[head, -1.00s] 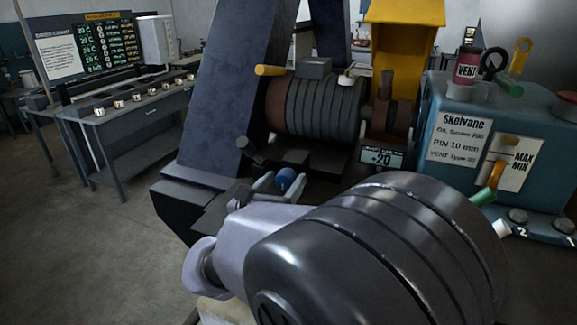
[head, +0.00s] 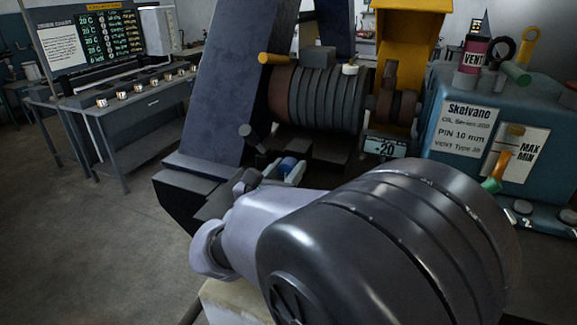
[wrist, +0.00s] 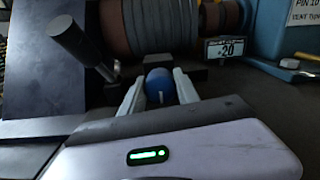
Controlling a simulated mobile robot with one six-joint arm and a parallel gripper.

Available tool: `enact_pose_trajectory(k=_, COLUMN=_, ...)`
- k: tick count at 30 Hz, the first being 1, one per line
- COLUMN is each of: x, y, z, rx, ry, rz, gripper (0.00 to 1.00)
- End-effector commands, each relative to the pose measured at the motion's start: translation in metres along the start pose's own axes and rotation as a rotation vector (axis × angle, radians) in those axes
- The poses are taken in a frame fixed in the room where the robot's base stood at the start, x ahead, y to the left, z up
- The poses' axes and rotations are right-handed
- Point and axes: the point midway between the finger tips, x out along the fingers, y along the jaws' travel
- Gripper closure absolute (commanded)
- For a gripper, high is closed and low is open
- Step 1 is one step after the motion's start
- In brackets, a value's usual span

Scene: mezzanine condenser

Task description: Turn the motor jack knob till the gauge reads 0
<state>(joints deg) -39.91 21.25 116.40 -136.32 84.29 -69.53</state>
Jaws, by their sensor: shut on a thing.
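The blue motor jack knob (wrist: 160,86) sits low in front of the motor, between the two pale fingers of my gripper (wrist: 160,92) in the wrist view. The fingers are shut on it, one on each side. In the head view the knob (head: 287,166) shows small, with my gripper (head: 277,170) around it and my arm covering the area in front. The gauge (head: 385,147) is a small display right of the knob and reads about +20, also in the wrist view (wrist: 227,48).
A ribbed motor (head: 318,98) stands behind the knob. A dark handle (wrist: 82,49) juts out left of my gripper. A teal oil unit (head: 440,110) with labels stands at right. A bench (head: 130,125) with several small jars stands at left, with open floor before it.

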Motion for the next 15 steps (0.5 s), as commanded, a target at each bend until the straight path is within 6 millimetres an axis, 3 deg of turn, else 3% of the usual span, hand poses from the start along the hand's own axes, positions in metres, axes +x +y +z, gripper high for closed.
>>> enact_pose_trajectory(k=15, x=0.0001, y=-0.0004, z=-0.0035, rx=0.342, ry=0.008, rz=0.001, gripper=1.0)
